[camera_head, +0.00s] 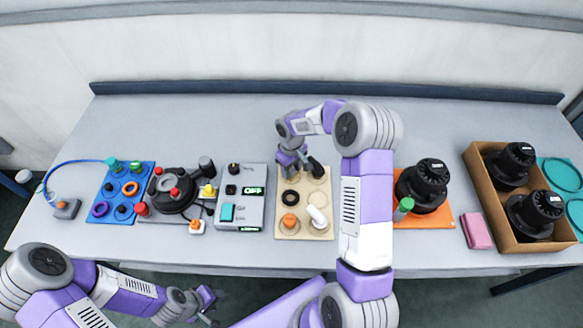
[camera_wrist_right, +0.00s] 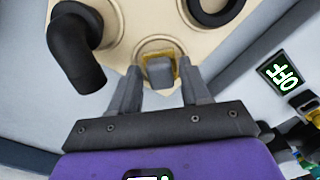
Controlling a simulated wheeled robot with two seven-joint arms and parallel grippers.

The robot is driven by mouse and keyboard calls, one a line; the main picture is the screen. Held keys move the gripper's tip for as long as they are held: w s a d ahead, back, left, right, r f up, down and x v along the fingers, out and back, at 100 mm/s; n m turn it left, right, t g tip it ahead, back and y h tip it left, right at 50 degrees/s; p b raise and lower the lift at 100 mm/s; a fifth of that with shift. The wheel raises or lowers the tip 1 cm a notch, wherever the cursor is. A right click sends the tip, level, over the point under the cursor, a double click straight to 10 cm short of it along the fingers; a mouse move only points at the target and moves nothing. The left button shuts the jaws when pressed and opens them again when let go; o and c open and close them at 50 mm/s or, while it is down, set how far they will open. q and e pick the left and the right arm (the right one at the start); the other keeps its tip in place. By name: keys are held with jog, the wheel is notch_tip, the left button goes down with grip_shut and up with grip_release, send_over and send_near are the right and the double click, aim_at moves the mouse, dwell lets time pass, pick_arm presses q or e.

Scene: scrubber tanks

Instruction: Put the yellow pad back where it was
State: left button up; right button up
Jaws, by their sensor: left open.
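The beige board (camera_head: 307,235) lies on the bench. My right gripper (camera_head: 292,168) points down at its far left corner, beside a black elbow piece (camera_head: 316,168). In the right wrist view, my right gripper (camera_wrist_right: 160,88) has its fingers apart, one on each side of a grey block (camera_wrist_right: 160,72). Gaps show between the block and both fingers. A yellow edge (camera_wrist_right: 177,62), perhaps of the yellow pad, shows around the block inside a round outline on the board. The pad is mostly hidden. My left gripper (camera_head: 205,306) is open and empty, in front of the bench.
A black ring (camera_head: 290,198), an orange knob (camera_head: 289,222) and a white piece (camera_head: 317,215) are on the board. The grey control box (camera_head: 253,205) stands to its left. An orange mat (camera_head: 440,222) with a black unit (camera_head: 427,180) lies to the right.

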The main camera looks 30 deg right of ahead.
aim_at(292, 170)
jog(key=shift+o, duration=0.4)
jog(key=shift+r, duration=0.1)
jog(key=shift+r, duration=0.25)
notch_tip(292, 170, up, 12)
jog(key=p, duration=0.1)
jog(key=shift+p, duration=0.3)
jog(key=shift+f, duration=0.15)
